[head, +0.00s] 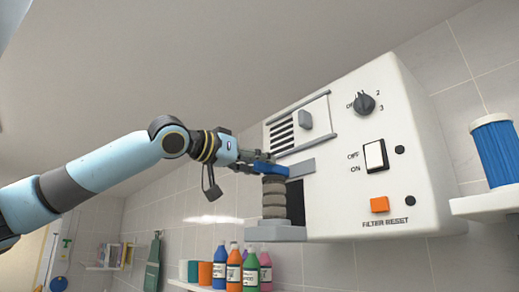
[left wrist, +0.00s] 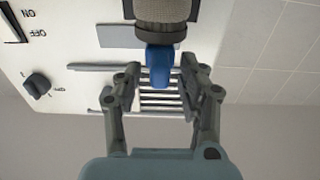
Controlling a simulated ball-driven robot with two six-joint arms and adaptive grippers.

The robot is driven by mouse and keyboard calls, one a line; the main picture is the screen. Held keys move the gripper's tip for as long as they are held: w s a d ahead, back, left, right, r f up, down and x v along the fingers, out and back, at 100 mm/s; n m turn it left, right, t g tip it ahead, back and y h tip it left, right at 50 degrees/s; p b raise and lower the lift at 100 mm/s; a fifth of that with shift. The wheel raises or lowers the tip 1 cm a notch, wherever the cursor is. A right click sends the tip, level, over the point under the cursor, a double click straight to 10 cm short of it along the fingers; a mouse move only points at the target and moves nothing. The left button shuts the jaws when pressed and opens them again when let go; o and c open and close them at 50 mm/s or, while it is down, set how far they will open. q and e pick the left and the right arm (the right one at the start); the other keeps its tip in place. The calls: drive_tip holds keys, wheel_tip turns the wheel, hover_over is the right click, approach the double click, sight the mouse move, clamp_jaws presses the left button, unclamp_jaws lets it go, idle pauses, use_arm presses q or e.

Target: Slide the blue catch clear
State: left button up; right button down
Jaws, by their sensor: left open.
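The blue catch (head: 272,168) sits at the left end of a grey bar (head: 302,168) on the front of a white wall unit (head: 340,130), above a ribbed grey-beige cylinder (head: 273,200). My left gripper (head: 256,162) is at the catch and partly covers it in the head view. In the left wrist view the catch (left wrist: 159,66) lies between the fingertips of the open left gripper (left wrist: 160,78), one finger on each side. I cannot tell whether either finger touches it. My right gripper is not in view.
The unit also bears a slatted vent (head: 283,135) with a grey knob, a black dial (head: 364,103), a white rocker switch (head: 375,156) and an orange button (head: 379,204). Several bottles (head: 235,265) stand on a shelf below. A blue ribbed cylinder (head: 495,152) stands at right.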

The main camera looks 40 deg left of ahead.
use_arm(q)
drive_tip(key=shift+w, duration=0.15)
clamp_jaws()
idle(0.4)
